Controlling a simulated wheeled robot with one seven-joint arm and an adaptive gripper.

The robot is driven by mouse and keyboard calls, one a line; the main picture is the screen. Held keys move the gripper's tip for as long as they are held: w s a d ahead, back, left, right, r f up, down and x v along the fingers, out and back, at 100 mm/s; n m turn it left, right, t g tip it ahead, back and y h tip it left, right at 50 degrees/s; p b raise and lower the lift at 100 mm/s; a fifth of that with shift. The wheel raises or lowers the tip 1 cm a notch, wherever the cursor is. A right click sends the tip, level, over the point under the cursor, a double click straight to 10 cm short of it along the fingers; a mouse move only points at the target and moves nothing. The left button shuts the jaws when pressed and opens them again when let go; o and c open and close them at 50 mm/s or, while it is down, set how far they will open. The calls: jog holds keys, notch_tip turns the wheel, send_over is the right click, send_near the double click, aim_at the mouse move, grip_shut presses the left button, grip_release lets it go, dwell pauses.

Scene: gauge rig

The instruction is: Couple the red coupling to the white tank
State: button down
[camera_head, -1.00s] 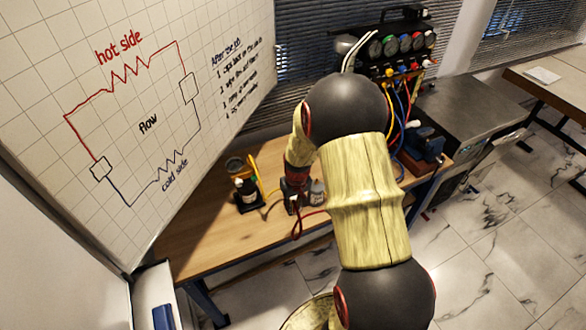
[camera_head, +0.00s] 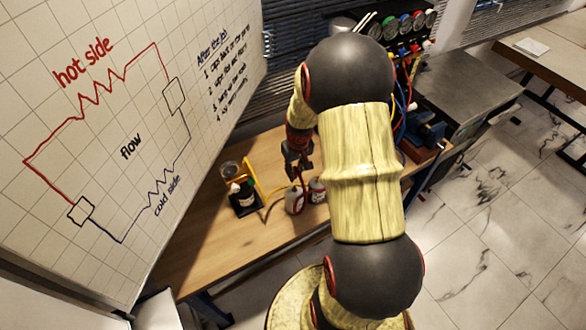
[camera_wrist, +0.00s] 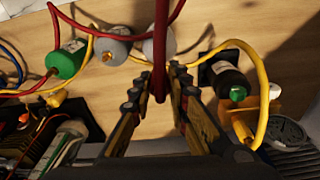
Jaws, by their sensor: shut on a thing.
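My gripper (camera_head: 298,163) is above the wooden bench, behind two small pale tanks in the head view. In the wrist view its fingers (camera_wrist: 163,72) close around the dark red coupling (camera_wrist: 159,86), whose red hose (camera_wrist: 160,45) runs up between them. The whiter tank (camera_head: 294,201) stands left of the greyer tank (camera_head: 317,191). In the wrist view, one pale tank (camera_wrist: 150,49) is partly behind the red hose and another (camera_wrist: 111,48) is left of it. I cannot tell firmly which is whiter there. The coupling is apart from both tanks.
A dark bottle (camera_wrist: 229,84) with a green cap, a yellow hose (camera_wrist: 262,85) and a green tank (camera_wrist: 67,60) stand around the gripper. A whiteboard (camera_head: 110,130) is left of the bench (camera_head: 195,235). A hose rack (camera_head: 405,30) stands behind.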

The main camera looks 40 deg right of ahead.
jog(key=shift+w, duration=0.15)
jog(key=shift+f, duration=0.15)
jog(key=shift+f, duration=0.15)
jog(key=shift+f+b, duration=1.85)
jog(key=shift+f, duration=0.5)
jog(key=shift+f, duration=0.3)
jog(key=shift+f+b, duration=0.35)
jog(key=shift+b, duration=0.15)
jog(key=shift+f+b, duration=0.5)
jog(key=shift+f, duration=0.25)
jog(key=c, duration=1.9)
grip_release()
